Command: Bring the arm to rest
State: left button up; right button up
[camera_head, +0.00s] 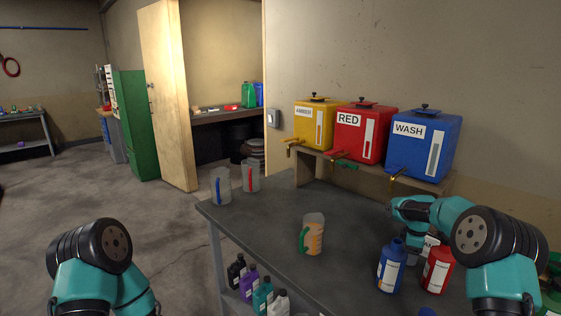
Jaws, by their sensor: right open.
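My right gripper (392,208) is at the far end of my right arm, which comes in from the lower right. It is small in view and partly hidden by the wrist. It is open, over the right part of the grey workbench (270,217), behind the blue bottle (391,270) and the red bottle (436,272) and in front of the blue WASH tank (420,150). I see nothing in it. My left arm shows at the lower left, folded, away from the bench. Its gripper is out of view.
A jug (313,238) with orange contents and a green handle stands mid-bench. A blue-marked jug (221,187) and a red-marked jug (251,178) stand at the far left end. Yellow (313,126) and red (358,135) tanks sit on a raised shelf. Several bottles stand below the bench.

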jog(key=shift+f, duration=1.4)
jog(key=shift+r, duration=0.15)
notch_tip(320, 180, up, 12)
notch_tip(320, 180, down, 12)
jog(key=shift+r, duration=0.1)
notch_tip(320, 180, up, 9)
jog(key=shift+r, duration=0.2)
jog(key=shift+a+r, duration=0.2)
jog(key=shift+r, duration=0.15)
pick_arm(q)
jog(key=shift+w+d+r+m+t, duration=0.1)
jog(key=shift+w+d+r+t, duration=0.1)
jog(key=shift+w, duration=0.3)
jog(key=shift+w+d+r+m+t, duration=0.15)
jog(key=shift+w+d, duration=0.1)
jog(key=shift+w, duration=0.25)
jog(key=shift+w+d+r+m+t, duration=0.1)
jog(key=shift+w+d+t, duration=0.1)
jog(key=shift+w, duration=0.3)
pick_arm(e)
jog(key=shift+s+r, duration=0.2)
jog(key=shift+r, duration=0.05)
